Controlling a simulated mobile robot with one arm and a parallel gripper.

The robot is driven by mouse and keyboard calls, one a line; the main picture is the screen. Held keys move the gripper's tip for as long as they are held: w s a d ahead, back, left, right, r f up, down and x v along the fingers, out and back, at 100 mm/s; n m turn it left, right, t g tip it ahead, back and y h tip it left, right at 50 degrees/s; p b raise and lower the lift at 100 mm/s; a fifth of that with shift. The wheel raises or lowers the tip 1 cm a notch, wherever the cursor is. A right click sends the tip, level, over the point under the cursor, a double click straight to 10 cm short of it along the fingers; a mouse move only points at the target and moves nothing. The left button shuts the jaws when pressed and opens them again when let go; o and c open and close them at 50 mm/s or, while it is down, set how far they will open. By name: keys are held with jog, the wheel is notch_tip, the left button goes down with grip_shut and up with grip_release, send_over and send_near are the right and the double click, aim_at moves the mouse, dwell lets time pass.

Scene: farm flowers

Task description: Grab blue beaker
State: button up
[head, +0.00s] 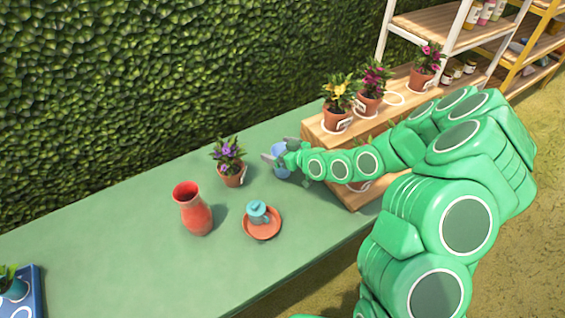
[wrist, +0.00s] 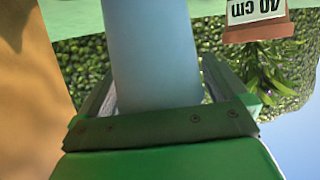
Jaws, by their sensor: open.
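The blue beaker (head: 281,161) stands on the green table near the wooden planter shelf, partly hidden by my gripper (head: 279,154) in the head view. In the wrist view the beaker (wrist: 152,50) is a pale blue cylinder filling the middle. My gripper, also in the wrist view (wrist: 155,92), is open, with one finger on each side of the beaker. I cannot tell whether either finger touches it.
The green table (head: 110,245) holds a purple-flowered pot (head: 231,174), a red vase (head: 192,210) and a teal pot on an orange saucer (head: 262,233). A wooden stand (head: 318,138) with potted flowers is close to my gripper. The table's left part is mostly clear.

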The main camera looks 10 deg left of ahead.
jog(key=c, duration=1.2)
